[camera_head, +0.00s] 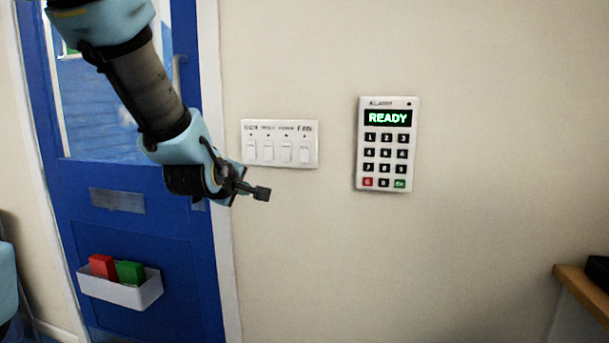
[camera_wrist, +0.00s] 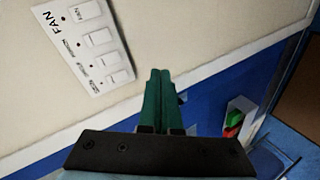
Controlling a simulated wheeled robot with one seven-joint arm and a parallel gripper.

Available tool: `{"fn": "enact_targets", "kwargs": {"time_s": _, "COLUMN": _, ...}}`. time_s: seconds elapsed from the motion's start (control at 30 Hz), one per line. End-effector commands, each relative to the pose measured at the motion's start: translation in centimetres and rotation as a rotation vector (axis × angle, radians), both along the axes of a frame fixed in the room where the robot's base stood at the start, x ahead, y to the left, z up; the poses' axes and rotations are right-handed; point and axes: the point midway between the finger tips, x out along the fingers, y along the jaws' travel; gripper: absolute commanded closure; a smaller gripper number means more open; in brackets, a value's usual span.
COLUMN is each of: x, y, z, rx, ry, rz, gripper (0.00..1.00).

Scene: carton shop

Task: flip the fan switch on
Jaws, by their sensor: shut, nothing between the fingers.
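A white switch panel (camera_head: 279,163) with several rocker switches in a row is on the wall right of the blue door. The fan switch (camera_head: 305,152) is the rightmost one, under the label "FAN". In the wrist view the fan switch (camera_wrist: 76,16) is at the top of the tilted panel (camera_wrist: 98,72). My gripper (camera_head: 262,194) is shut and empty, just below the panel in the head view, and apart from the switches as far as I can tell. In the wrist view its fingertips (camera_wrist: 159,72) are together, to the right of the panel's lower end.
An alarm keypad (camera_head: 386,144) reading "READY" is on the wall to the right. The blue door (camera_head: 140,240) has a handle, a letter plate and a white bin (camera_head: 122,291) holding red and green items. A wooden-topped counter (camera_head: 584,290) stands at the lower right.

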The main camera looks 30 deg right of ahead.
Motion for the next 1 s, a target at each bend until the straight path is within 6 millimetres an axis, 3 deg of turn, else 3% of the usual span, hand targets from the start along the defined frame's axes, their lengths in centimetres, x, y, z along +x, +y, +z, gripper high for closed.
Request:
{"fn": "enact_targets", "kwargs": {"time_s": 0.03, "x": -0.6, "y": -2.2, "z": 0.5, "rx": -0.095, "ry": -0.013, "rz": -0.010, "gripper": 1.00}}
{"fn": "enact_targets", "kwargs": {"time_s": 0.1, "x": -1.2, "y": -4.3, "z": 1.8, "rx": -0.216, "ry": -0.019, "rz": -0.017, "gripper": 1.00}}
{"fn": "enact_targets", "kwargs": {"time_s": 0.3, "x": -2.6, "y": -7.5, "z": 4.3, "rx": -0.422, "ry": -0.014, "rz": -0.038, "gripper": 1.00}}
{"fn": "enact_targets", "kwargs": {"time_s": 0.77, "x": -2.6, "y": -8.0, "z": 4.8, "rx": -0.451, "ry": -0.011, "rz": -0.040, "gripper": 1.00}}
{"fn": "enact_targets", "kwargs": {"time_s": 1.0, "x": -0.8, "y": -9.7, "z": 4.6, "rx": -0.446, "ry": -0.010, "rz": -0.040, "gripper": 1.00}}
